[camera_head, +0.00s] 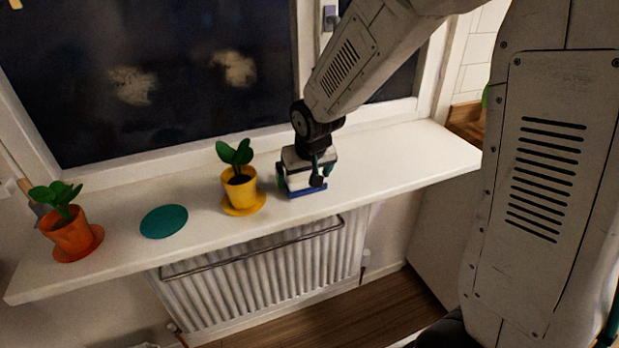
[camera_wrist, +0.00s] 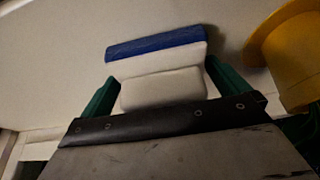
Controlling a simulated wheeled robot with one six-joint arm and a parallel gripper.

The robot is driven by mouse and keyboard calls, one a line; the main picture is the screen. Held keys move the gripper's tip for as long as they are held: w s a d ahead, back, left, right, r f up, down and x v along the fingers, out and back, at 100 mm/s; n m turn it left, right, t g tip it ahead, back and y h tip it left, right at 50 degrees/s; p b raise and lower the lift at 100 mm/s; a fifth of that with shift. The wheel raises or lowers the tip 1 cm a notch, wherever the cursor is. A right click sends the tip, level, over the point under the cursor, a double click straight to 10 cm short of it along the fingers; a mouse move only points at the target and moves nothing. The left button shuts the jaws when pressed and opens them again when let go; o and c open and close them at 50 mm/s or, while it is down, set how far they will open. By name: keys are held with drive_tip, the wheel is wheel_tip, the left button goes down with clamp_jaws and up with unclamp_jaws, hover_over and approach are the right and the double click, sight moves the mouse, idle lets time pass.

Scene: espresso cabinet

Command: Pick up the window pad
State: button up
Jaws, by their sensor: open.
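The window pad (camera_head: 308,190) is a small block with a white body and a blue edge, lying on the white windowsill to the right of the yellow pot. It also shows in the wrist view, with its white part (camera_wrist: 160,88) and blue strip (camera_wrist: 155,43). My gripper (camera_head: 305,180) is over the pad and hides part of it. In the wrist view my gripper (camera_wrist: 160,84) has its green fingers on both sides of the pad's white part. The fingers are open. I cannot tell whether either finger touches the pad.
A yellow pot with a plant (camera_head: 239,188) stands close to the left of my gripper, and it shows at the right in the wrist view (camera_wrist: 295,58). A teal disc (camera_head: 164,221) and an orange pot (camera_head: 69,232) are further left. The windowsill (camera_head: 400,155) is clear to the right.

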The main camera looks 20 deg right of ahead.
drive_tip(key=c, duration=0.8)
drive_tip(key=shift+o, duration=0.2)
drive_tip(key=shift+r, duration=0.1)
